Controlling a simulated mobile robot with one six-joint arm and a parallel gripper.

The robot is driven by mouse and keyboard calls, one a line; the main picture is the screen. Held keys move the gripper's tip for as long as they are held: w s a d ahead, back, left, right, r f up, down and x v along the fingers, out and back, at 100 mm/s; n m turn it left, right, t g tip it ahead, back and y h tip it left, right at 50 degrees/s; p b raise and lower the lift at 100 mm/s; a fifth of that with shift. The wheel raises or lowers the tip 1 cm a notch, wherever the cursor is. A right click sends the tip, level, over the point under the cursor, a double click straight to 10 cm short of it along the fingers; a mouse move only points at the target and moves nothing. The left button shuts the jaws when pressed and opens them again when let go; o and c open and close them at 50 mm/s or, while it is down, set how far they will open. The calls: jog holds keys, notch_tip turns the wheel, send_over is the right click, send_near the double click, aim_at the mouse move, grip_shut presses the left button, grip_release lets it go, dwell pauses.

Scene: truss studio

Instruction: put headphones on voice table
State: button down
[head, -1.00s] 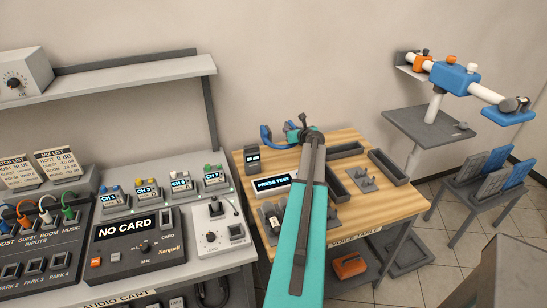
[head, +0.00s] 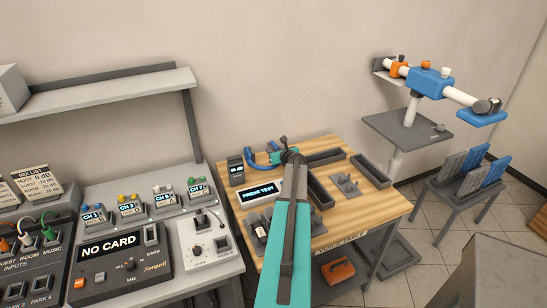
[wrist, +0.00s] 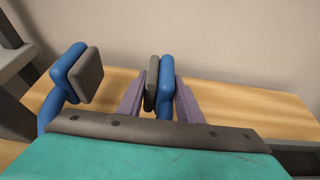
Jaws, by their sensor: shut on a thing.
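The blue headphones (head: 251,160) have grey ear pads and are at the back-left of the wooden voice table (head: 375,205) in the head view. My gripper (head: 288,151) is over the table's back part, with the headphones to its left. In the wrist view my purple-grey fingers (wrist: 158,97) are shut on one ear cup of the headphones (wrist: 166,72). The other ear cup hangs free at the left. The headband is mostly hidden, and I cannot tell whether the headphones touch the tabletop.
Near the headphones stand a small grey device (head: 236,171) and a "PRESS TEST" display (head: 258,194). Grey trays (head: 370,171) and a grey holder (head: 346,187) occupy the table's right. The audio cart (head: 209,270) is at left. Bare wood shows at the table's front right.

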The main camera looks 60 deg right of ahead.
dwell(0.3)
jog(key=shift+f, duration=1.85)
jog(key=shift+f, duration=0.15)
jog(key=c, duration=1.3)
grip_release()
jog(key=shift+o, duration=0.2)
jog(key=shift+r, duration=0.2)
jog(key=shift+b+v, duration=1.1)
jog(key=shift+v, duration=4.95)
jog(key=shift+a+f, duration=0.1)
jog(key=shift+f, duration=0.05)
